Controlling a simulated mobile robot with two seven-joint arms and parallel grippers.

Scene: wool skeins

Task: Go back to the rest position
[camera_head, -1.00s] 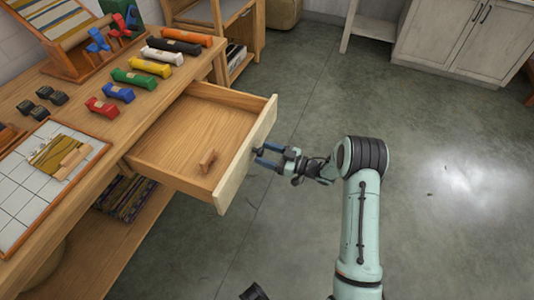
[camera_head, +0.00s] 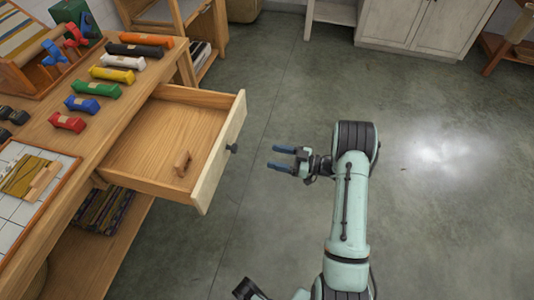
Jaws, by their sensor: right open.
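My right gripper (camera_head: 282,158) is open and empty, with its two blue-grey fingers pointing left. It is a short way to the right of the dark knob (camera_head: 233,148) on the drawer front (camera_head: 222,155) and apart from it. The wooden drawer (camera_head: 148,139) stands pulled out of the table, with one small wooden piece (camera_head: 182,162) in it. A dark part of my left arm shows at the bottom edge; whether it includes the gripper I cannot make out.
Several wool skeins lie in a row on the table, such as the orange skein (camera_head: 147,40) and the red skein (camera_head: 67,122). A white tiled board (camera_head: 12,215) lies at the left edge. Grey cabinets (camera_head: 425,25) stand at the back. The floor (camera_head: 450,220) on the right is clear.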

